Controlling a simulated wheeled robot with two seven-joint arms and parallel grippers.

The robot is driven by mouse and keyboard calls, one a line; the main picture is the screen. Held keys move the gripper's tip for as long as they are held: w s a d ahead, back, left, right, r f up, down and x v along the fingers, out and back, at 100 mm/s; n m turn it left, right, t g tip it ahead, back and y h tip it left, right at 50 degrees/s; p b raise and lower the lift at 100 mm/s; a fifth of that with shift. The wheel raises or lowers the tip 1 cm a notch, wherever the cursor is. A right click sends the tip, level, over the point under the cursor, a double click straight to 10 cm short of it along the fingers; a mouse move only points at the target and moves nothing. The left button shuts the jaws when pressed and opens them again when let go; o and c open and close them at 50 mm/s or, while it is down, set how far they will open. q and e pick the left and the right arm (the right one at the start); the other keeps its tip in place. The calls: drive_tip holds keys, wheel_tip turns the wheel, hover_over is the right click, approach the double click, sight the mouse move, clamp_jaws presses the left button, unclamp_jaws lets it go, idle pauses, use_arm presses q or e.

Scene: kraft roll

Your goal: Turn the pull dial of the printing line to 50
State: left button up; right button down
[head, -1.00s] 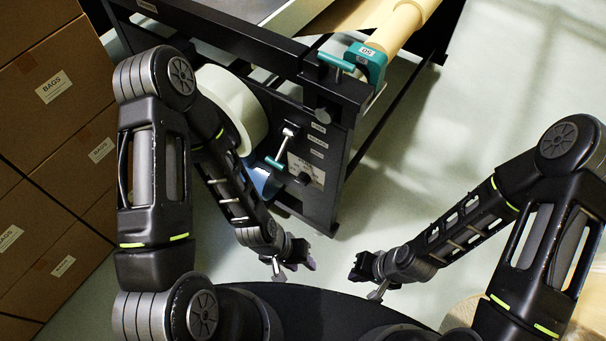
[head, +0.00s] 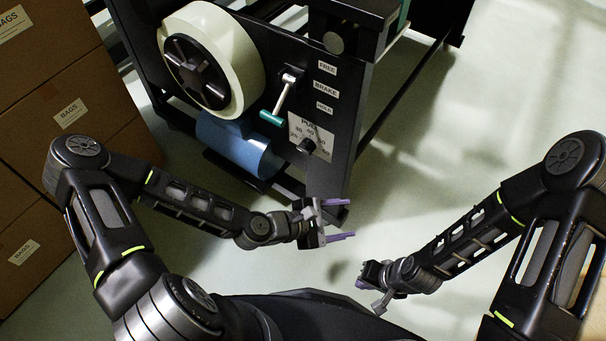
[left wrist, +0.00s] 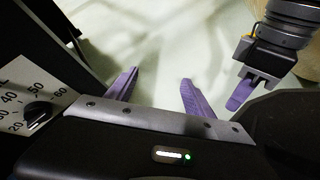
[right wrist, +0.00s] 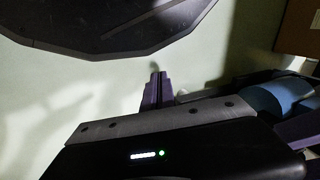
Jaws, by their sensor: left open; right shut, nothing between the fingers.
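The pull dial (head: 306,146) is a small dark knob on a white numbered plate (head: 318,132), low on the end panel of the printing line. The dial also shows at the left edge of the left wrist view (left wrist: 38,112), with marks from 20 to 60 around it; I cannot tell its setting for sure. My left gripper (head: 345,219) is open and empty, below and right of the dial and apart from it. Its spread purple fingers show in the left wrist view (left wrist: 158,88). My right gripper (head: 362,280) is shut and empty, lower right.
A lever with a teal handle (head: 272,118) sits above the dial, beside FREE, BRAKE and HOLD labels (head: 326,88). A large cream roll (head: 247,58) and a blue cylinder (head: 232,146) are left of it. Cartons (head: 50,110) stand far left. Floor right of the panel is clear.

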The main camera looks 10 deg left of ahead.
use_arm(q)
drive_tip(key=w+a+f+n+t+y+b, duration=0.1)
drive_tip(key=w+a+f+n+t+b, duration=0.4)
drive_tip(key=w+a+n+b, duration=0.45)
drive_tip(key=n+t+y+b, duration=0.2)
drive_tip(key=n+t+b, duration=0.2)
drive_tip(key=n+b, duration=0.1)
approach(303, 152)
drive_tip(key=shift+x, duration=1.1)
use_arm(e)
wheel_tip(303, 152, down, 18)
drive_tip(key=w, duration=0.1)
drive_tip(key=shift+w+d+r+t, duration=0.15)
drive_tip(key=shift+w+d+t, duration=0.15)
drive_tip(key=shift+d, duration=0.1)
use_arm(q)
drive_tip(key=shift+w+d, duration=0.1)
drive_tip(key=b+x, duration=0.1)
drive_tip(key=x, duration=0.5)
drive_tip(key=shift+w, duration=0.15)
drive_tip(key=shift+w+d+b, duration=0.25)
drive_tip(key=shift+w+b, duration=0.1)
drive_tip(key=shift+w, duration=0.3)
drive_tip(key=shift+r, duration=0.1)
use_arm(e)
drive_tip(key=shift+w+f, duration=0.1)
drive_tip(key=shift+f, duration=0.8)
use_arm(q)
drive_tip(key=shift+c, duration=0.5)
drive_tip(key=c, duration=1.2)
